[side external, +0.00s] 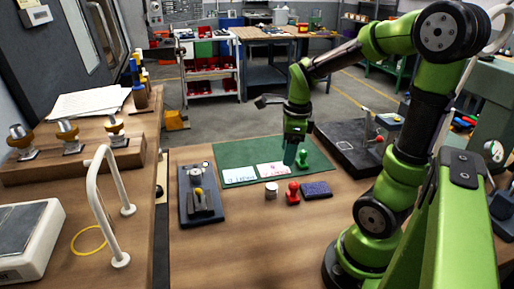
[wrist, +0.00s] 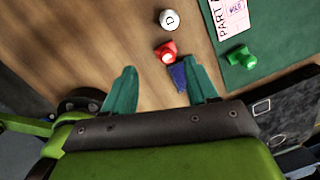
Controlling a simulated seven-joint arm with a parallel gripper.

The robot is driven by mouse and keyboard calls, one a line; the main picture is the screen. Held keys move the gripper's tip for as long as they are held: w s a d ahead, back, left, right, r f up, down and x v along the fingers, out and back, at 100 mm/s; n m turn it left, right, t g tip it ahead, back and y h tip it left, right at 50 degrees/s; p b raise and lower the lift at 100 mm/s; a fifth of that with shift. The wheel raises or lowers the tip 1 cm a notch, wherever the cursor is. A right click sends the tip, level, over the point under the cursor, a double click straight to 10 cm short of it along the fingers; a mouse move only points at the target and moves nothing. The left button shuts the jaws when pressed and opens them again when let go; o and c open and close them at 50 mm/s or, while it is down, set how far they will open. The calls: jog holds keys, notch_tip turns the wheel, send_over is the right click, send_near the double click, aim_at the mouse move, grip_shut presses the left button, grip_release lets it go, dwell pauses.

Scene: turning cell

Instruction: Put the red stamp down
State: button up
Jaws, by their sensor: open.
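A green stamp (side external: 301,158) and two printed cards (side external: 272,170) are on the mat. The white-topped pot (side external: 271,190) is left of the red stamp. A dark fixture (side external: 200,194) lies further left, and a black plate (side external: 345,145) lies right. The table front is clear.

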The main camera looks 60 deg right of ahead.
jog(key=a+r+n+t+y, duration=0.1)
jog(key=a+r+n+t, duration=0.2)
jog(key=a+n, duration=0.5)
jog(key=s+a+r+n+t+y, duration=0.1)
jog(key=a+r+n, duration=0.4)
jog(key=n, duration=1.3)
jog(key=a+t, duration=0.1)
jog(key=a, duration=0.3)
jog(key=shift+s+r+n+t, duration=0.15)
jog(key=shift+s+n+t, duration=0.15)
jog(key=shift+t, duration=0.1)
